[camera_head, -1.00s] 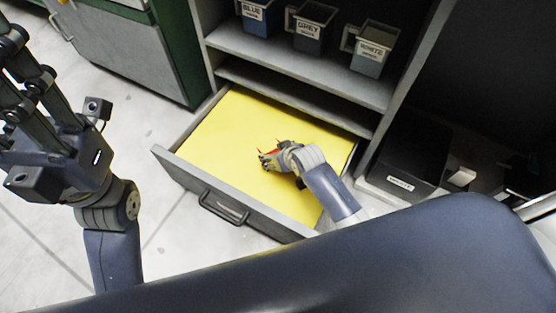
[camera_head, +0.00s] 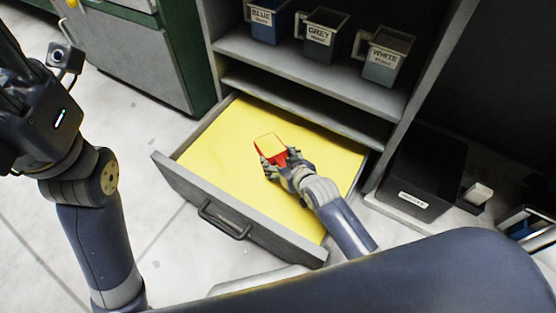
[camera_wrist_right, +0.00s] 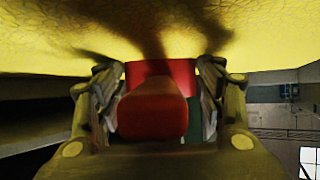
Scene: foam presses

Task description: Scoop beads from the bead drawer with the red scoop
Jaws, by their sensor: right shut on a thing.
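The open bead drawer (camera_head: 187,179) is filled with yellow beads (camera_head: 222,133). My right gripper (camera_head: 278,163) is over the bead drawer, shut on the red scoop (camera_head: 262,149). The scoop's open top shows yellow inside a red rim, so it appears to hold beads. In the right wrist view, the scoop's red handle (camera_wrist_right: 153,108) is between the two fingers (camera_wrist_right: 158,105), with yellow beads across the top of the picture. I cannot tell how far the scoop is above the beads. My left arm is at the left edge; its fingertips are cut off or unclear.
A dark bin (camera_head: 425,170) is to the right. A green and grey cabinet (camera_head: 135,45) stands at the back left. The floor left of the drawer is clear.

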